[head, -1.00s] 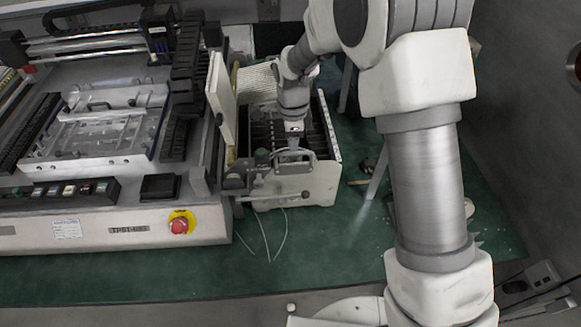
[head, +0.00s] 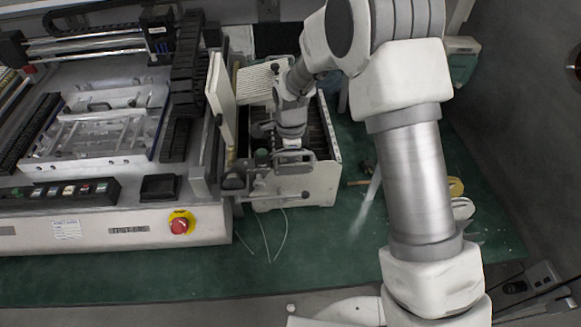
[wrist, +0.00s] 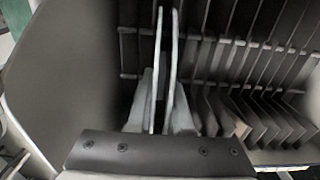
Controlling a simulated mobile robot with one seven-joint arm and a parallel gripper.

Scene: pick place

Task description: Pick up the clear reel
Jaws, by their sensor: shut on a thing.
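The clear reel (wrist: 157,65) appears edge-on in the wrist view as two thin pale plates rising between the fingers. My gripper (wrist: 164,98) is shut on it. In the head view my gripper (head: 292,158) is over the front part of a white slotted box (head: 322,187), with the arm coming in from above. The reel cannot be made out in the head view, where the gripper and wrist hide it. The wrist view shows dark slots and wire dividers around the held reel.
A machine with a red stop button (head: 180,226) stands close on the left. An upright white panel (head: 222,98) borders the box. Round reels (head: 456,187) lie on the green bench (head: 330,255) at right. The bench front is mostly clear, apart from thin wires.

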